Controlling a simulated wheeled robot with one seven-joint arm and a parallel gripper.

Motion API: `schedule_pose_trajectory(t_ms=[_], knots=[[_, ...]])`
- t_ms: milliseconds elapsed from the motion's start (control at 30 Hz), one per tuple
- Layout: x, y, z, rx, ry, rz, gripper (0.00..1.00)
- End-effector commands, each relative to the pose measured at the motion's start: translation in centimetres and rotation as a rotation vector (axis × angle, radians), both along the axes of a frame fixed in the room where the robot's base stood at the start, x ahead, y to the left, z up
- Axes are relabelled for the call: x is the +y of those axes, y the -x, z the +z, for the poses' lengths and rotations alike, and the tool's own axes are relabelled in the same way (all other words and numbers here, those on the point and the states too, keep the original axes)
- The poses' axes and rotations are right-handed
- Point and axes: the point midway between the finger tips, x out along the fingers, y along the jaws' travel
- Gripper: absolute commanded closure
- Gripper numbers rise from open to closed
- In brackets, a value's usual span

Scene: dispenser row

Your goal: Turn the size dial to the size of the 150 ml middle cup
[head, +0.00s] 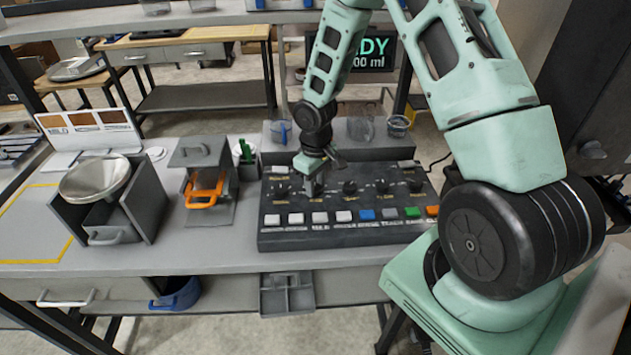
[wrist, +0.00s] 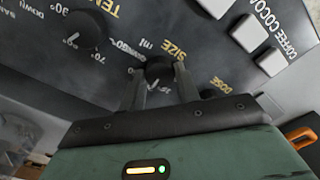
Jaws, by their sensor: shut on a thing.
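The size dial (wrist: 159,68) is a dark round knob on the black control panel (head: 330,238), beside the yellow word SIZE and "ml" in the wrist view. My gripper (wrist: 160,76) is shut on it, one finger on each side. In the head view my gripper (head: 313,186) reaches down to the panel and covers the dial, so its pointer and marks cannot be read. Cups stand behind the panel: one bluish (head: 281,131), one clear in the middle (head: 360,129), and one at the right (head: 398,125). A screen (head: 372,53) shows "DY" and "00 ml", partly hidden by my arm.
A temperature dial (wrist: 82,30) and a dose dial (wrist: 211,94) flank the size dial. Push buttons (head: 343,216) line the panel's front. A box with an orange handle (head: 205,188) and a metal-bowl hopper (head: 95,180) stand to the left.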

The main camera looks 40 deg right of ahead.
Motion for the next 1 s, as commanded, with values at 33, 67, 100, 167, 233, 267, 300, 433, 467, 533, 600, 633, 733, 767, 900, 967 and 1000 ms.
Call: schedule_pose_trajectory(t_ms=[33,67,100,167,233,267,300,433,467,533,600,633,733,767,900,967,1000], knots=[[-0.01,-0.01,0.13,0.0,0.0,0.045,0.91],[-0.01,-0.01,0.13,0.0,0.0,0.073,0.91],[-0.02,-0.01,0.14,0.0,0.0,0.112,0.91],[-0.02,-0.01,0.15,0.0,0.0,0.169,0.91],[-0.02,-0.01,0.17,0.0,0.0,0.235,0.91],[-0.02,-0.01,0.17,0.0,0.0,0.263,0.91],[-0.02,-0.01,0.17,0.0,0.0,0.301,0.91],[-0.02,0.0,0.15,0.0,0.0,0.415,0.91],[-0.02,0.0,0.15,0.0,0.0,0.44,0.91],[-0.03,-0.01,0.14,0.0,0.0,0.494,0.91],[-0.03,-0.02,0.14,0.0,0.0,0.544,0.91],[-0.03,-0.02,0.15,0.0,0.001,0.562,0.91],[-0.04,-0.03,0.14,0.0,0.001,0.621,0.91],[-0.04,-0.04,0.13,-0.001,0.0,0.635,0.91],[-0.04,-0.05,0.1,-0.001,0.0,0.69,0.91],[-0.04,-0.05,0.09,-0.001,0.0,0.706,0.91],[-0.04,-0.05,0.08,-0.001,0.0,0.715,0.91]])
